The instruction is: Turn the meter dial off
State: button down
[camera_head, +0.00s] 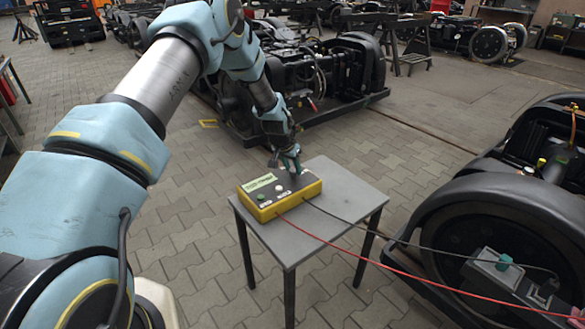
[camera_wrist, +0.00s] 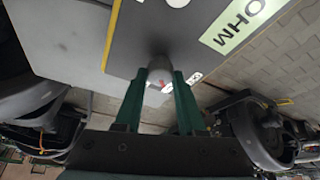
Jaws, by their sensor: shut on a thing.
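The yellow and dark meter (camera_head: 280,193) lies on a small grey table, with a light green display and small buttons on its top. In the wrist view its dark top panel (camera_wrist: 190,45) and part of the display (camera_wrist: 240,15) show. My gripper (camera_wrist: 160,85) is shut on the dial. In the head view my gripper (camera_head: 291,172) is over the back part of the meter's top; the dial is hidden there.
The grey table (camera_head: 320,230) has free room around the meter. A red cable (camera_head: 400,270) and a black cable (camera_head: 370,233) run from the meter to the right, toward a large wheel (camera_head: 480,240). A bogie (camera_head: 320,75) stands behind the table.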

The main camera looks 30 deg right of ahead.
dwell(0.3)
jog(key=n+b, duration=0.1)
jog(key=n+t+y+b, duration=0.1)
jog(key=n, duration=0.1)
jog(key=shift+s+d+f+n+b, duration=0.2)
jog(key=shift+n+b, duration=0.1)
jog(key=shift+b, duration=0.1)
jog(key=n+y+b, duration=0.1)
jog(key=n, duration=0.1)
jog(key=n+b, duration=0.1)
jog(key=n, duration=0.2)
jog(key=shift+r+t+y, duration=0.15)
jog(key=shift+t+y, duration=0.25)
jog(key=shift+n, duration=0.3)
jog(key=c, duration=0.5)
grip_release()
jog(key=shift+r, duration=0.1)
jog(key=d+b+v, duration=0.1)
jog(key=v, duration=0.9)
jog(key=shift+a+r, duration=0.3)
jog(key=shift+a, duration=0.15)
